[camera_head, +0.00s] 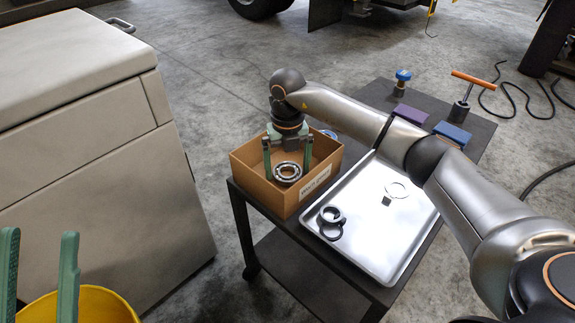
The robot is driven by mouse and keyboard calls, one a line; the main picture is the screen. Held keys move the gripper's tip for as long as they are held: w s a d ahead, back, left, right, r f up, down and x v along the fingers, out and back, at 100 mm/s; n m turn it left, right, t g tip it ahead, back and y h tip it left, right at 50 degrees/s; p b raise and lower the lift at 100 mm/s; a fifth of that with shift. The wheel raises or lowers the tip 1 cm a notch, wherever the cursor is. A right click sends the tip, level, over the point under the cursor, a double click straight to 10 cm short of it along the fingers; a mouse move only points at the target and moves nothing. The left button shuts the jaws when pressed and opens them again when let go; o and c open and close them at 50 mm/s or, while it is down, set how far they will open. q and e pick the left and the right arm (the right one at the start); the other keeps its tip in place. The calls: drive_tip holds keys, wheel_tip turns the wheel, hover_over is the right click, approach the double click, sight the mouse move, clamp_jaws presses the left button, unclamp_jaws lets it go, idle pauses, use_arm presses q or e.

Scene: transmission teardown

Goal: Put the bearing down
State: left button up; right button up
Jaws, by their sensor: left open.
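The bearing (288,172), a silver ring with a dark inner race, is inside the cardboard box (313,184) on the cart. My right gripper (288,174) points down into the box, its two green fingers spread on either side of the bearing. A gap shows between each finger and the bearing, so the gripper looks open. Whether the bearing touches the box floor is hard to tell. My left gripper (40,240) is at the lower left, open and empty, its green fingers pointing up in front of a yellow bucket (95,307).
A metal tray (375,225) beside the box holds dark rings (331,222), a thin ring (397,190) and a small dark block. Blue and purple blocks and an orange-handled tool (460,108) stand on the cart's far end. A large beige cabinet (90,150) is at left.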

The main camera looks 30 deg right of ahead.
drive_tip(key=shift+r, duration=0.1)
wheel_tip(320, 180, up, 12)
drive_tip(key=p, duration=0.5)
drive_tip(key=shift+r, duration=0.1)
idle(0.4)
